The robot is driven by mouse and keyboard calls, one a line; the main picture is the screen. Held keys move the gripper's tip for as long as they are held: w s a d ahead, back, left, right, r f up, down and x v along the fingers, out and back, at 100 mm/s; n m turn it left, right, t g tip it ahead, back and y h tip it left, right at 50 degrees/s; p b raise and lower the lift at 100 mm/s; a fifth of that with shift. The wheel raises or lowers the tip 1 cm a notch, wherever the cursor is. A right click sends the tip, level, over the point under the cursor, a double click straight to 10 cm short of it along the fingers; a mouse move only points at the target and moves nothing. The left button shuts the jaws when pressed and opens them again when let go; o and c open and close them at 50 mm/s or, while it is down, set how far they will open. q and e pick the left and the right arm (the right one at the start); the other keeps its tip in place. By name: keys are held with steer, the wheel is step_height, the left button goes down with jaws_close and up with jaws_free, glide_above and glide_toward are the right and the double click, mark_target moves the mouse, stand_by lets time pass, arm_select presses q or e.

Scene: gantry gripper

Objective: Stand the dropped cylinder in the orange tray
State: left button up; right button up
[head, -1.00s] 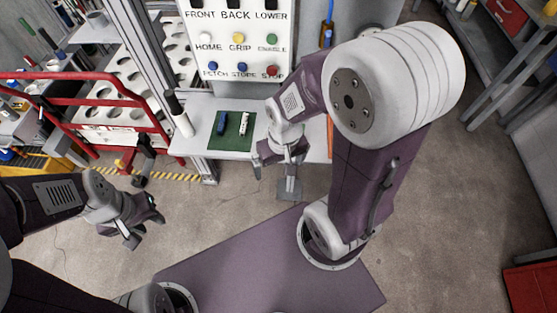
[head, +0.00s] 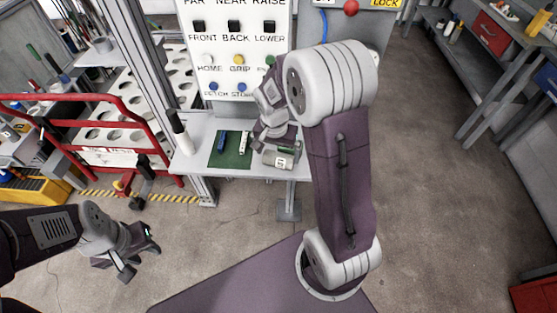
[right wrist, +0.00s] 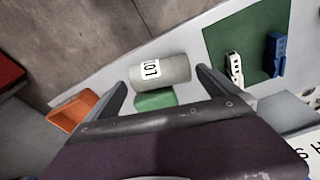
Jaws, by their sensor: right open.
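A grey cylinder with a white "LOT" label (right wrist: 174,70) lies on its side on the white table, beside a green block (right wrist: 156,99). In the head view the cylinder (head: 279,160) shows just below my right gripper (head: 276,147). In the right wrist view my right gripper (right wrist: 161,79) is open, its two fingers apart on either side of the cylinder; I cannot tell whether they touch it. The orange tray (right wrist: 84,108) is left of the cylinder in the wrist view; my right arm hides it in the head view. My left gripper (head: 141,260) is open and empty above the floor, lower left.
A green mat (head: 231,160) with a blue and a white item lies left of the cylinder on the table (head: 203,135). A white, dark-topped post (head: 181,133) stands at the table's left. A button panel (head: 237,50) rises behind. A red rail (head: 80,155) is at left.

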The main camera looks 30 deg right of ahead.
mark_target(279, 156)
steer(key=f, duration=0.3)
steer(key=w+d+f, duration=0.1)
steer(key=shift+f, duration=0.2)
steer(key=shift+s+a+r, duration=0.1)
steer(key=shift+s, duration=0.05)
steer(key=shift+c, duration=0.9)
steer(key=c, duration=1.6)
steer(key=shift+o, duration=0.2)
steer(key=r, duration=0.4)
steer(key=shift+s+d+r, duration=0.1)
steer(key=shift+d+r, duration=0.1)
steer(key=shift+r, duration=0.1)
steer(key=s+d+r, duration=0.5)
steer(key=s+r, duration=0.1)
steer(key=s, duration=0.4)
steer(key=shift+r+p, duration=0.2)
steer(key=shift+p, duration=0.15)
